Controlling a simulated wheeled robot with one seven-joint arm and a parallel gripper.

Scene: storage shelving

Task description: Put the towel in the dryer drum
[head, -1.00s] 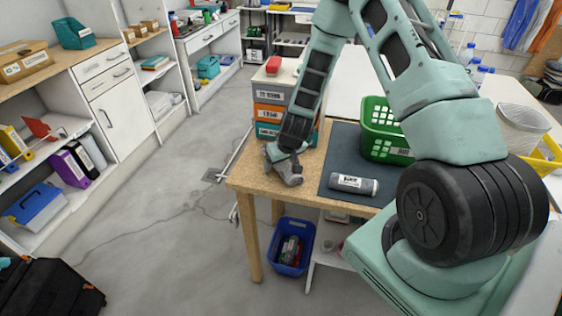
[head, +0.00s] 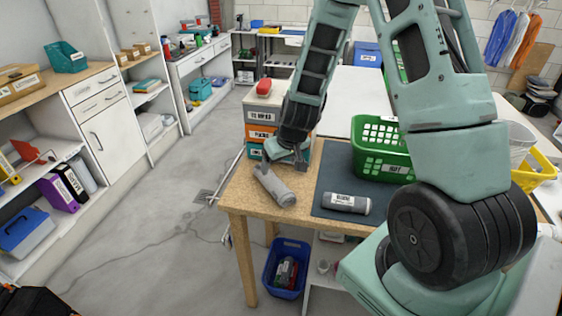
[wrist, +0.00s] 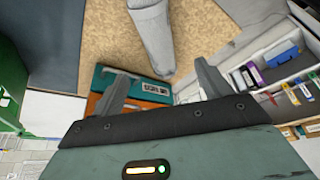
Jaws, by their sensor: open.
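A plain grey roll (head: 275,187), which may be the towel, lies on the wooden table near its left front corner. It also shows at the top of the wrist view (wrist: 152,35), beyond my fingertips. A second grey roll (head: 347,203) with a white label lies on the dark mat to its right. My gripper (head: 282,165) is just behind the plain roll, with its two fingers (wrist: 162,82) spread and nothing between them. I cannot tell whether a fingertip touches the roll. I cannot make out a dryer drum in either view.
Labelled stacked drawers (head: 262,115) stand behind my gripper. A green basket (head: 383,165) sits on the mat's far side. A blue bin (head: 286,270) is under the table. Open floor (head: 150,235) lies between table and left shelving.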

